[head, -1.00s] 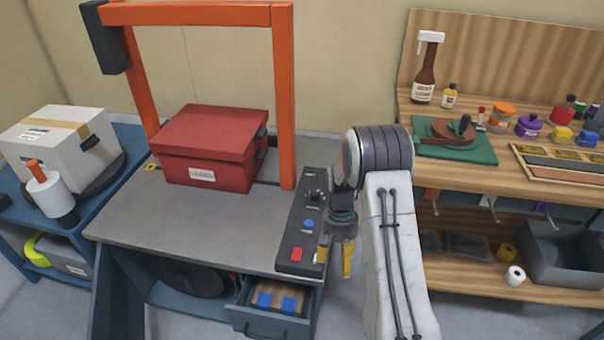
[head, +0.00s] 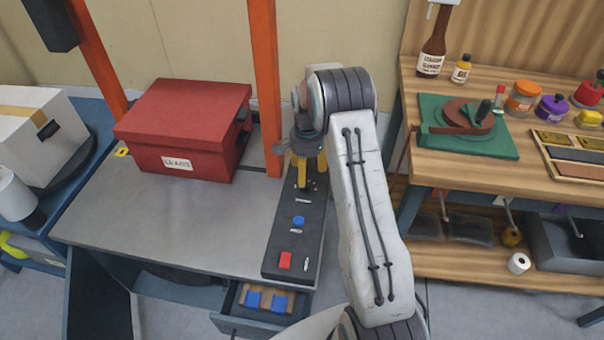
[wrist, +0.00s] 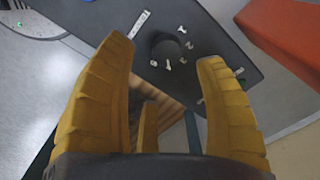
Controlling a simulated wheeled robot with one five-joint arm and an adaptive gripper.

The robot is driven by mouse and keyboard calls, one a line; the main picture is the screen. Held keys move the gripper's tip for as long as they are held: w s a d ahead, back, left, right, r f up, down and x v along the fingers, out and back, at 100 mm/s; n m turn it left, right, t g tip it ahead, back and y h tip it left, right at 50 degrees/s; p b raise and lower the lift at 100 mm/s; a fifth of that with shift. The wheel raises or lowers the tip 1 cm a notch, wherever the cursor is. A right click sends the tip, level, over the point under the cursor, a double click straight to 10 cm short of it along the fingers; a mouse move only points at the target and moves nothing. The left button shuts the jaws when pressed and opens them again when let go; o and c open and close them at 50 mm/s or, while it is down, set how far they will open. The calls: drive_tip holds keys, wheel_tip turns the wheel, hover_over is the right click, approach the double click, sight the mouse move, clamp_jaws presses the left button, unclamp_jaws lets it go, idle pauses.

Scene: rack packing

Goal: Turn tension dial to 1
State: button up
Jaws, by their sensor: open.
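The tension dial (wrist: 166,46) is a black round knob on the dark control panel (head: 285,245). In the wrist view small white digits curve around one side of it; a 1 shows near its lower edge. I cannot make out the dial's pointer. My gripper (wrist: 165,54) is open, with its yellow fingertips on either side of the dial in that view. I cannot tell whether they touch it. In the head view my gripper (head: 309,175) is over the panel's far end, and its fingers partly hide the dial.
The panel also bears a blue button (head: 299,221), a red button (head: 285,261) and a small switch. The orange post (head: 265,90) stands close to the left of my gripper. A red box (head: 190,130) sits on the grey table. The drawer (head: 262,300) below is open.

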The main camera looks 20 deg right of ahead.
sight(306, 185)
drive_tip(key=shift+w+d+r+m, duration=0.1)
drive_tip(key=shift+w+m, duration=0.45)
drive_tip(key=shift+m, duration=0.15)
drive_tip(key=shift+s+m, duration=0.15)
drive_tip(key=shift+m, duration=0.65)
drive_tip(key=m, duration=0.3)
drive_tip(key=shift+f, duration=3.65)
drive_tip(key=shift+c, duration=0.3)
drive_tip(key=c, duration=1.2)
